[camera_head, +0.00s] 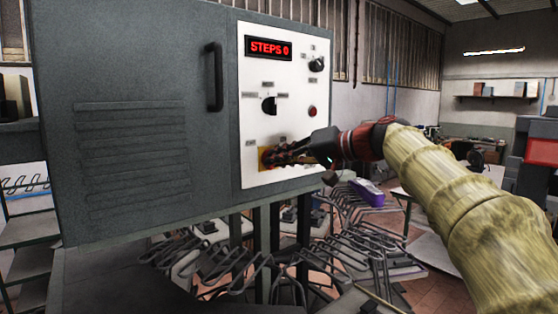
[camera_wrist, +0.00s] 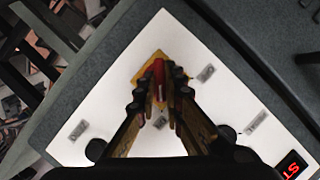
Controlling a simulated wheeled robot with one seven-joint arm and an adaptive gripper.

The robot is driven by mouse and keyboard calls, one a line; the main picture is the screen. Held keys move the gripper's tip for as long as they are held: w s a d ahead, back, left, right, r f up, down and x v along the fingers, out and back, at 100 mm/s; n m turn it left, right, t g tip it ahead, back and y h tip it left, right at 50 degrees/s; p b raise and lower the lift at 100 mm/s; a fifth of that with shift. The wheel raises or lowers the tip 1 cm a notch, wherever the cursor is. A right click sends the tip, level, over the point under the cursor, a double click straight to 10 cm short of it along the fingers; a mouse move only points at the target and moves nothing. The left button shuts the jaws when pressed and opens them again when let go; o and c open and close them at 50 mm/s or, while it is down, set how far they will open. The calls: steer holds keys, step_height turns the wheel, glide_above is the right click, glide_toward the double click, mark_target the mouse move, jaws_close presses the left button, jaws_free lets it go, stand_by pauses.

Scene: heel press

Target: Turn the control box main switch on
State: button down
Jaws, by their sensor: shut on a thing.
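The control box (camera_head: 130,120) is a large dark grey cabinet with a white control panel (camera_head: 296,100). The main switch (camera_head: 265,157) sits low on the panel, with a yellow plate and a red handle. In the wrist view the yellow plate (camera_wrist: 137,76) shows behind my fingers, and the red handle (camera_wrist: 158,80) is between the fingertips. My gripper (camera_head: 270,156) reaches the switch from the right, and its fingers (camera_wrist: 160,85) are shut on the red handle. The fingers hide part of the handle, and I cannot read its exact angle.
The panel also has a black knob (camera_head: 317,64), a dark selector (camera_head: 269,105) and a red button (camera_head: 312,111). A black door handle (camera_head: 214,76) sticks out left of the panel. Metal racks (camera_head: 345,250) stand below.

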steer(key=shift+f, duration=0.15)
steer(key=c, duration=1.9)
jaws_free()
steer(key=shift+d, duration=0.1)
steer(key=v, duration=1.2)
